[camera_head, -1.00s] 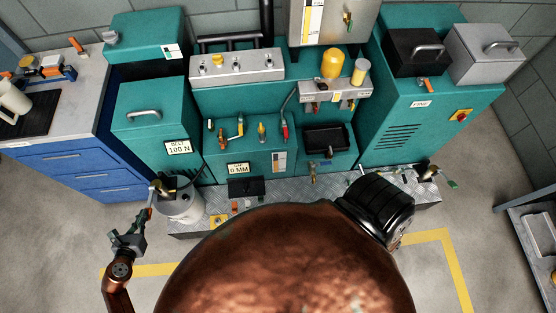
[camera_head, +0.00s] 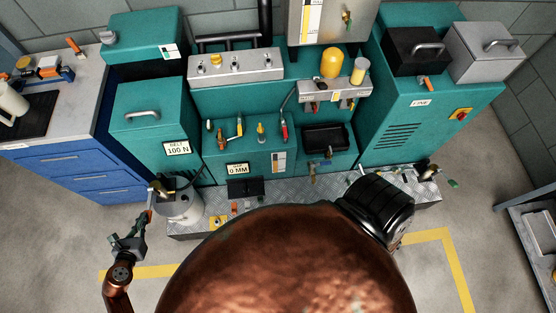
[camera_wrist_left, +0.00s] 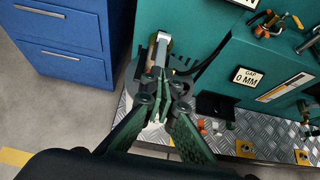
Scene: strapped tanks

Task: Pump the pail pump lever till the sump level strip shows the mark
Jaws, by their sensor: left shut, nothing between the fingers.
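My left gripper (camera_head: 148,217) is at the pail's left front side. In the left wrist view its fingers (camera_wrist_left: 158,98) are shut with nothing between them, in front of the pump lever (camera_wrist_left: 162,45). The fingers hide part of the pump, and I cannot tell whether they touch the lever. A pale strip (camera_head: 278,161) is on the teal block's front; its reading is too small to tell.
The teal cabinet marked BELT 100 N (camera_head: 150,120) stands behind the pail. The GAP 0 MM plate (camera_head: 237,169) is on the teal block. The tread-plate plinth (camera_head: 205,226) runs to the right. Bare floor lies left of the pail. My copper-coloured body covers the front middle.

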